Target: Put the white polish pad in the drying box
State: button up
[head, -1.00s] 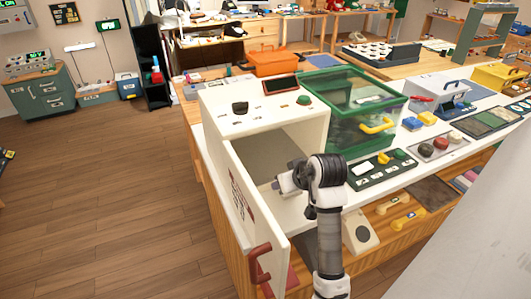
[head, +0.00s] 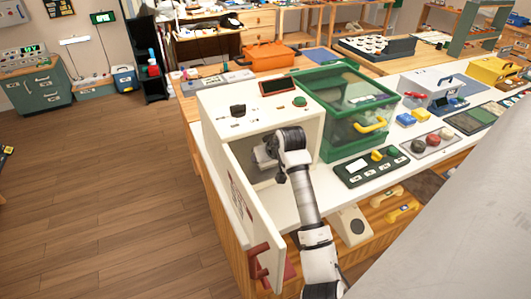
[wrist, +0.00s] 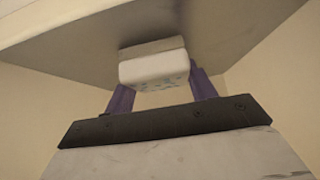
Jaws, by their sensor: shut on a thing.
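The white polish pad (wrist: 155,68) shows in the wrist view as a pale block with bluish specks on its near face. It is between the two purple fingers of my gripper (wrist: 160,85), which is shut on it. The drying box (head: 225,112) is the cream cabinet in the head view, with its door (head: 240,210) swung open toward the front. My gripper (head: 262,157) is inside the box's opening; the arm hides most of it and the pad there. The wrist view shows cream walls around the pad and a greyish-tan surface directly behind it; I cannot tell whether they touch.
A green transparent case (head: 345,115) with a yellow handle stands right of the box. A dark button panel (head: 371,167) lies in front of it. The open door with its red handle (head: 259,260) flanks my arm on the left. The wooden floor (head: 110,200) at left is clear.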

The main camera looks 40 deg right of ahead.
jog(key=shift+f, duration=0.1)
jog(key=o, duration=0.6)
jog(key=shift+f, duration=0.1)
jog(key=o, duration=0.5)
jog(key=shift+s+a+r, duration=0.1)
jog(key=shift+s+r, duration=0.1)
jog(key=shift+r, duration=0.2)
jog(key=v, duration=0.1)
jog(key=b+v, duration=0.1)
jog(key=v, duration=0.2)
jog(key=shift+s+a+b, duration=0.1)
jog(key=shift+s+b, duration=0.3)
jog(key=shift+s, duration=0.15)
jog(key=s+b, duration=0.1)
jog(key=s, duration=0.2)
jog(key=s+a+b, duration=0.1)
jog(key=s, duration=0.3)
jog(key=s+a+b, duration=0.1)
jog(key=s, duration=0.3)
jog(key=shift+a+r, duration=0.15)
jog(key=shift+a, duration=0.1)
jog(key=shift+w, duration=0.1)
